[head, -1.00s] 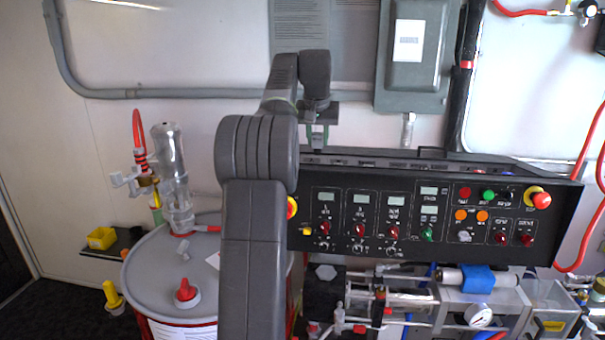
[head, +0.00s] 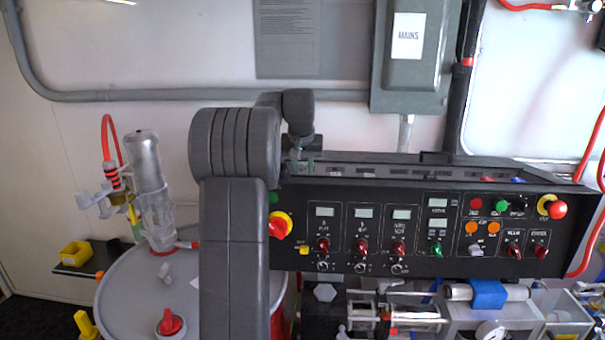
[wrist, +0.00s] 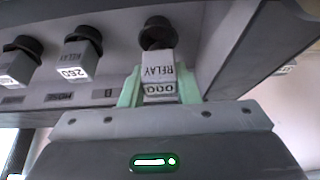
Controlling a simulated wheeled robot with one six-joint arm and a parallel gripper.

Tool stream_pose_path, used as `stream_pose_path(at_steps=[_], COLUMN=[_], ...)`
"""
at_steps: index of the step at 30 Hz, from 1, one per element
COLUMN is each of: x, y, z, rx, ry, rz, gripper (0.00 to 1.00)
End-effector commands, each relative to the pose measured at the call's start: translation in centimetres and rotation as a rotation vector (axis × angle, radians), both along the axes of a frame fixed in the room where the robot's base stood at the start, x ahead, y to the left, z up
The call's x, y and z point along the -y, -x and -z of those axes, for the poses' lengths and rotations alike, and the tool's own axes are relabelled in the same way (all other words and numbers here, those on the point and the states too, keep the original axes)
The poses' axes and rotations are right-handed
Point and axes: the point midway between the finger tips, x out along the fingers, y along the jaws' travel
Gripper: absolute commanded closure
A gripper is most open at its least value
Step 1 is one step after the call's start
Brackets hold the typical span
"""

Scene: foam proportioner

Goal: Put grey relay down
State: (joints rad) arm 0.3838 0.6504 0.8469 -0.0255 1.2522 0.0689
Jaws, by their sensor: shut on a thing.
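The grey relay (wrist: 158,68) is between the pale green fingertips of my gripper (wrist: 159,80) in the wrist view. Its label reads RELAY and 000, upside down. A round black part (wrist: 157,36) shows right behind the relay's far end; I cannot tell whether they are joined or apart. In the head view my gripper (head: 302,163) is small, at the back top edge of the black control console (head: 330,187), left of its middle. The relay cannot be made out there.
Two more relays (wrist: 83,54) (wrist: 18,66) with round black parts stand in a row to the left in the wrist view. The console front carries knobs and displays. A grey drum (head: 135,300) with a clear bottle (head: 152,190) stands left of my arm.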

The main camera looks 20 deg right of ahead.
Motion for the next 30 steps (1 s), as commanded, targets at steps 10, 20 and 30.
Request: stream_pose_path(at_steps=[10, 20, 30], x=[0.0, 0.0, 0.0], y=[0.0, 0.0, 0.0], z=[2.2, 2.6, 2.4], rx=[0.001, 0.000, 0.001], ry=[0.000, 0.000, 0.000], rz=[0.000, 0.000, 0.000], gripper=[0.94, 0.56, 0.50])
